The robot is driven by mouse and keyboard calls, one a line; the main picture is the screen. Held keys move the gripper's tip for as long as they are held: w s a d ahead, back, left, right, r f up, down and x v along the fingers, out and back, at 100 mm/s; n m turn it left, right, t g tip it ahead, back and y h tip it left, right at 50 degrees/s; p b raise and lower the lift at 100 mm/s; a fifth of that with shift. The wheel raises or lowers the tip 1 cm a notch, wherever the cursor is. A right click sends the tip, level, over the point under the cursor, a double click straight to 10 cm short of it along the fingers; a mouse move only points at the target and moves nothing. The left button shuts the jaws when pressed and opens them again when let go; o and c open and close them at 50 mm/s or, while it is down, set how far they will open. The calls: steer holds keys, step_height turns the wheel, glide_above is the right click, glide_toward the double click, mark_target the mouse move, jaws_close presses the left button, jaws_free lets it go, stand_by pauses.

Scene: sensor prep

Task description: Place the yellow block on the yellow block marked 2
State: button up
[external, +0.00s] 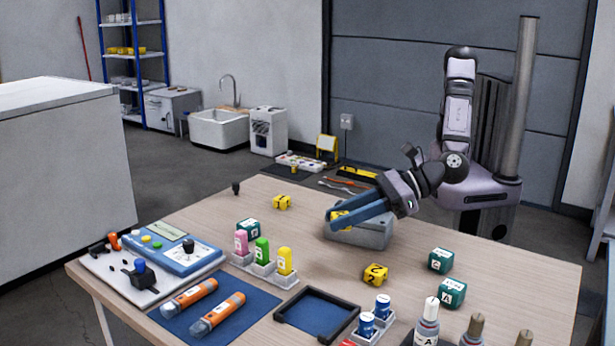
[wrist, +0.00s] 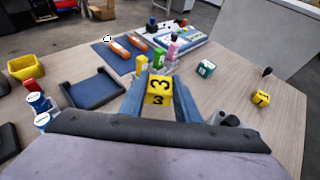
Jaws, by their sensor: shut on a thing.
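My gripper (external: 335,218) has long blue fingers and is shut on a yellow block marked 3 (wrist: 158,91), held at the fingertips in the wrist view. In the external view the held yellow block (external: 339,220) shows partly between the fingers, by a grey box (external: 372,236). The yellow block marked 2 (external: 375,274) sits on the wooden table, nearer the camera and to the right of the fingertips, apart from them. I cannot make it out in the wrist view.
Another yellow block (external: 282,202) lies farther back, left of my gripper; it also shows in the wrist view (wrist: 261,97). Green blocks (external: 441,261) stand to the right. A dark tray (external: 316,316), bottles (external: 427,325) and colored markers (external: 285,262) occupy the front. Bare table surrounds the block marked 2.

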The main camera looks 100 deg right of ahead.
steer(key=r+n+y, duration=0.1)
steer(key=y, duration=0.1)
glide_above(378, 269)
steer(key=a, duration=0.2)
steer(key=shift+d+r+h, duration=0.6)
steer(key=shift+d+r, duration=0.4)
steer(key=shift+f, duration=5)
steer(key=shift+f+b, duration=0.15)
steer(key=shift+b, duration=0.2)
steer(key=shift+f, duration=0.1)
steer(key=o, duration=1)
